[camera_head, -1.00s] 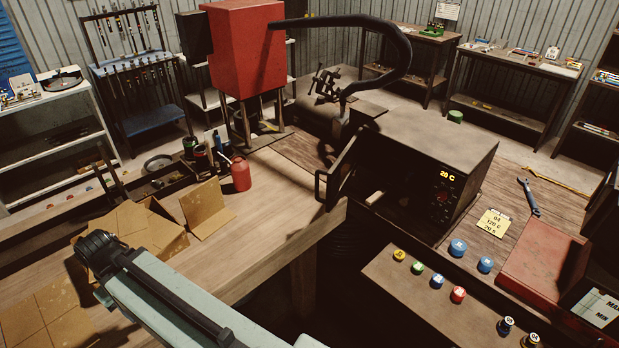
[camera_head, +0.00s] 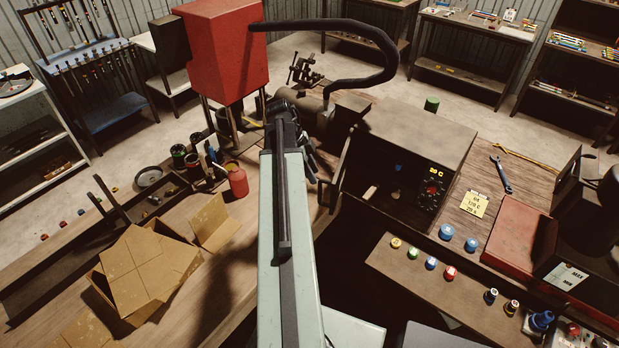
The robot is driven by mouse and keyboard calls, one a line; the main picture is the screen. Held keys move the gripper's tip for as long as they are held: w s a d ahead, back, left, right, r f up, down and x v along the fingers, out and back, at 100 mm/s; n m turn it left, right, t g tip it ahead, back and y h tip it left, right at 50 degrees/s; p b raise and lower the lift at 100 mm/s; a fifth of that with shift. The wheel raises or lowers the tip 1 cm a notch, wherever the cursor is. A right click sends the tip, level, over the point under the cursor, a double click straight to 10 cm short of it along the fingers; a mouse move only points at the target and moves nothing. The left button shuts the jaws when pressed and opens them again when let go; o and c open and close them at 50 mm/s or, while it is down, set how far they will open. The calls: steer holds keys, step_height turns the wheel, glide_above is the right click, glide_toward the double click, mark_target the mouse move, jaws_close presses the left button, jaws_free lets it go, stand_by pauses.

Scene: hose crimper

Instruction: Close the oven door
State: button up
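The oven (camera_head: 425,135) is a dark box on the workbench. Its display reads 20 C, and its front opening is uncovered. The oven door (camera_head: 344,168) stands open at the opening's left side, swung outward. The door handle is close to my arm's end and partly hidden, hard to make out. My gripper (camera_head: 312,168) is a dark shape at the far end of my pale arm, just left of the door. Its fingers are small and dark, so I cannot tell whether they are open or whether they touch the door.
A red can (camera_head: 238,180) and cardboard box (camera_head: 145,270) are on the bench left of my arm. A black hose (camera_head: 375,78) arches behind the oven. Colored buttons (camera_head: 430,262) line a panel in front. A wrench (camera_head: 501,174) and yellow note (camera_head: 473,204) lie to the right.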

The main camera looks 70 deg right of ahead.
steer(key=b, duration=0.7)
glide_above(319, 200)
steer(key=f, duration=0.7)
steer(key=shift+w+d, duration=0.3)
steer(key=shift+d, duration=0.05)
steer(key=shift+s+d+f+b, duration=0.1)
steer(key=shift+s+f+b, duration=0.15)
steer(key=shift+f+b, duration=0.05)
steer(key=shift+r, duration=0.1)
jaws_close()
